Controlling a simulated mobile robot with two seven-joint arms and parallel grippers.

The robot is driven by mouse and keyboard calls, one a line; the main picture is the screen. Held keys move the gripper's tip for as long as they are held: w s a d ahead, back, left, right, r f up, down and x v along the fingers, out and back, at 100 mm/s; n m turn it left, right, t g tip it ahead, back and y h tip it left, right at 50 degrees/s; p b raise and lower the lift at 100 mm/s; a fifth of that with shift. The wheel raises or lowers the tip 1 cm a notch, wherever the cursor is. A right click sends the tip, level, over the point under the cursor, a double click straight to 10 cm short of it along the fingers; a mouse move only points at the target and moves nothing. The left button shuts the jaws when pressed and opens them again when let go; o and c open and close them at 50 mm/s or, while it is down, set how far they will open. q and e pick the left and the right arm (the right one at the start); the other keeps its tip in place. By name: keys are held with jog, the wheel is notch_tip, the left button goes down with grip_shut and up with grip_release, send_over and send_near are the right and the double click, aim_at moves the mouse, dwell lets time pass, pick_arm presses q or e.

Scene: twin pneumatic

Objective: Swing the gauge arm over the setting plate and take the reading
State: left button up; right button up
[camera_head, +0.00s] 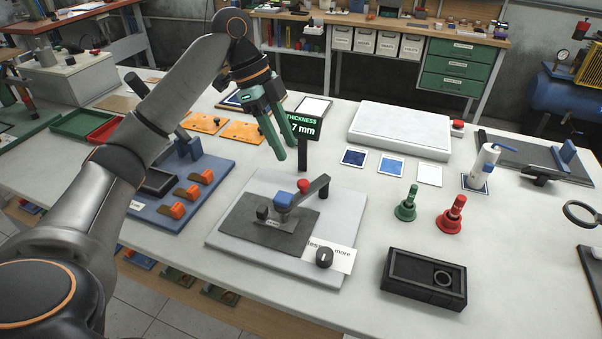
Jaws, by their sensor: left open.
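The gauge stands on a light grey base board (225,235). Its dark gauge arm (312,190) runs from a short post at the right to a blue block (284,199), with a red knob (303,185) on it. The blue block end is over the dark flat plate (245,228), beside a small labelled piece; I cannot tell if they touch. A display (305,122) behind reads "THICKNESS" and "7 mm", its left part hidden by my gripper. My left gripper (291,153) is open and empty, above and behind the gauge. My right gripper is not in view.
A blue board (185,205) with orange pieces stands left. Green (406,205) and red (451,216) handled pieces and a black tray (393,283) stand right. A white slab (400,127) lies behind.

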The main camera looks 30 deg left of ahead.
aim_at(302, 182)
pick_arm(q)
jog(key=x, duration=0.8)
jog(key=shift+w+d+f, duration=0.1)
jog(key=shift+f, duration=0.2)
grip_shut()
dwell(1.0)
